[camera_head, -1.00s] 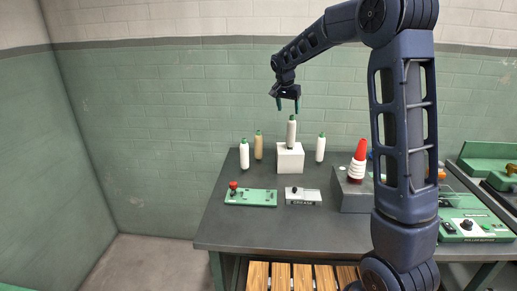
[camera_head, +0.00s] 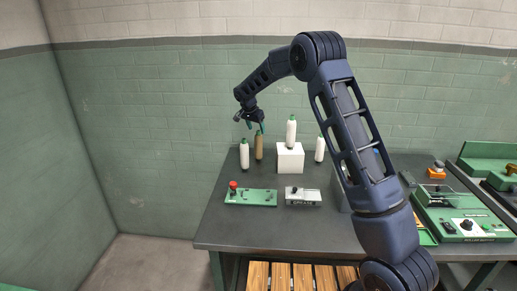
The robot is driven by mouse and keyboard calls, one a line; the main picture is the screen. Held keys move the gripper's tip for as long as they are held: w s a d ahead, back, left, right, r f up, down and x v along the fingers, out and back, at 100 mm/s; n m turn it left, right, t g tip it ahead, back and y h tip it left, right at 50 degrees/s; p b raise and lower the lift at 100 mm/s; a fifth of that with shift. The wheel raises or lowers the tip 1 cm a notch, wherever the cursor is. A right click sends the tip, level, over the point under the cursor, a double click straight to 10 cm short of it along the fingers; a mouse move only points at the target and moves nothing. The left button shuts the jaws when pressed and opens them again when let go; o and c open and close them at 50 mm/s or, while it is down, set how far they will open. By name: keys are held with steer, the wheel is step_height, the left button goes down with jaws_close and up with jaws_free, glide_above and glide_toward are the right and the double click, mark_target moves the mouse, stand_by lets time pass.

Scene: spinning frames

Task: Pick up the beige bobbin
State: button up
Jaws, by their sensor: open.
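The beige bobbin (camera_head: 259,147) stands upright near the back of the dark table, a tan spool between a white bobbin and a white block. My gripper (camera_head: 249,125) is above it, pointing down, with its fingers apart. Its fingertips are close to the bobbin's top, which they partly hide. I cannot tell whether they touch it.
White bobbins stand at the left (camera_head: 244,155), on the white block (camera_head: 290,160) and at its right (camera_head: 320,149). A green control box (camera_head: 250,197) and a grey box (camera_head: 303,197) sit in front on the table (camera_head: 260,226). My arm hides part of the right side.

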mark_target(257, 135)
steer(key=x, duration=0.2)
steer(key=shift+w+f, duration=0.1)
steer(key=shift+f, duration=0.3)
steer(key=shift+s+x, duration=0.2)
steer(key=shift+x, duration=1.05)
steer(key=shift+s+x, duration=0.2)
steer(key=shift+x, duration=1.05)
steer(key=shift+a+f, duration=0.1)
steer(key=shift+a, duration=0.05)
steer(key=c, duration=1.1)
steer(key=shift+c, duration=0.2)
